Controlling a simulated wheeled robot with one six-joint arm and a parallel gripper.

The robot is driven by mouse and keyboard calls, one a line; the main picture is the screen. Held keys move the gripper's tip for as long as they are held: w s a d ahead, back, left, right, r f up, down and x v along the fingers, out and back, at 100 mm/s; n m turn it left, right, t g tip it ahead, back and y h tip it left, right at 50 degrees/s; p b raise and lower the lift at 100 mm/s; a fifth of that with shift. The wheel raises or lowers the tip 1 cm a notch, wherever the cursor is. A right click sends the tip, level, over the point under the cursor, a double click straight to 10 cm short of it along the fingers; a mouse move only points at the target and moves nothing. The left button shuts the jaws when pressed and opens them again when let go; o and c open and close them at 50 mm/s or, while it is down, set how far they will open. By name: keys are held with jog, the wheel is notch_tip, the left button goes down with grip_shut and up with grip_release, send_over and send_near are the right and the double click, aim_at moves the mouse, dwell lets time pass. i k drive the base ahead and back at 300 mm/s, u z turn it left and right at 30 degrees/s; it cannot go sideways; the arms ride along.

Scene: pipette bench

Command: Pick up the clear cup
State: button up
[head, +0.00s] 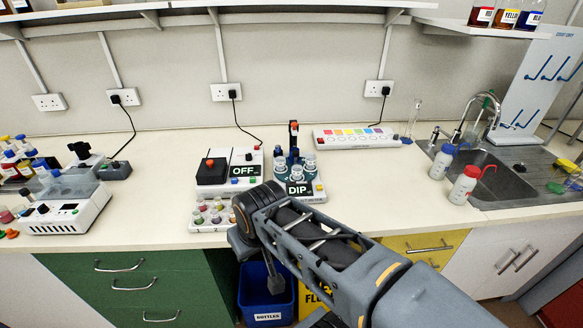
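Several small clear cups or vials with pale rims stand in the dark round holder of the device labelled DIP (299,188), at the middle of the bench. One clear cup (309,160) is at the right of the holder, one (280,164) at the left and one (296,173) at the front. I cannot tell which is the task's cup. My arm reaches in from the lower right and bends down at the bench's front edge, left of and below the DIP device.
A device labelled OFF (244,171) and a rack of coloured vials (213,215) stand left of the cups. A strip of coloured squares (355,137) lies behind right. Wash bottles (465,184) stand by the sink (508,183). A blue bin (265,300) is below. Bench right of DIP is clear.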

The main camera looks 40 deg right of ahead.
aim_at(311, 163)
jog(key=u, duration=0.05)
jog(key=k, duration=0.6)
jog(key=z, duration=0.75)
jog(key=i, duration=1)
